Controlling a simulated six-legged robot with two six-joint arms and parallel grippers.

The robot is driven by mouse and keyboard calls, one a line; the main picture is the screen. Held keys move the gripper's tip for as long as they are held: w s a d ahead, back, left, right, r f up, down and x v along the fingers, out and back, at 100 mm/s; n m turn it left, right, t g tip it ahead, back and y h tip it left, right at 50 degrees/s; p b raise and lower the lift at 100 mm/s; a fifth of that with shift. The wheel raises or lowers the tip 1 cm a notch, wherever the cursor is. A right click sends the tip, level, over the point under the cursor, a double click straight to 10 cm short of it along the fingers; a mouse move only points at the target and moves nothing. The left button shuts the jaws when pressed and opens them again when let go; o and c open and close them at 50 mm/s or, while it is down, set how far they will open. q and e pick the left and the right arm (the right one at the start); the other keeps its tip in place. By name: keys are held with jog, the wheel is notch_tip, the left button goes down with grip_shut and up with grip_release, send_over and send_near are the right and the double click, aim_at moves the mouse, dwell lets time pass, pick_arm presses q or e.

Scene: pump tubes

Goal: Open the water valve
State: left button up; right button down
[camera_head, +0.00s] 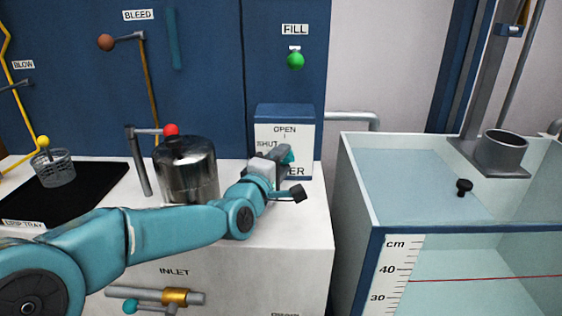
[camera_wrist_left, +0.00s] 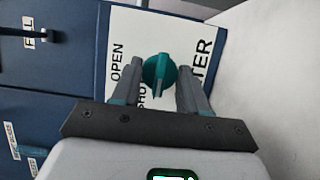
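The water valve is a teal knob with a narrow bar handle (camera_wrist_left: 158,72) on a white panel (camera_wrist_left: 124,22) marked OPEN, SHUT and WATER, the last word partly hidden. In the wrist view its bar points down the picture, on the side of the SHUT label. In the head view the knob (camera_head: 288,155) is partly covered by my left gripper (camera_head: 278,166). In the wrist view my left gripper (camera_wrist_left: 160,68) is open, with one finger on each side of the knob and a gap at both sides. My right gripper is not in view.
A metal pot (camera_head: 187,170) and a red-tipped lever (camera_head: 171,130) stand left of the valve box (camera_head: 284,112). A green FILL knob (camera_head: 295,61) hangs above it. A water tank (camera_head: 375,190) with a cm scale stands at the right.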

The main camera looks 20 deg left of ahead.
pick_arm(q)
jog(key=shift+c, duration=0.6)
jog(key=shift+r, duration=0.1)
jog(key=shift+r+m+g+p, duration=0.2)
jog(key=shift+m+g+p, duration=0.1)
jog(key=shift+m+p, duration=0.65)
jog(key=m+g+y+p, duration=0.1)
jog(key=m+p, duration=0.2)
jog(key=p, duration=0.4)
jog(key=m+g+y+p, duration=0.1)
jog(key=m+y+p, duration=0.1)
jog(key=p, duration=0.6)
jog(key=m+g+y+p, duration=0.1)
jog(key=m+g+p, duration=0.1)
jog(key=m+p, duration=0.3)
jog(key=shift+w+d+r+p, duration=0.1)
jog(key=shift+d+r+p, duration=0.15)
jog(key=shift+p, duration=1)
jog(key=shift+f+m+y+p, duration=0.1)
jog(key=shift+m+y+p, duration=0.75)
jog(key=shift+p, duration=0.4)
jog(key=o, duration=1)
jog(key=shift+f, duration=0.1)
jog(key=shift+o, duration=0.2)
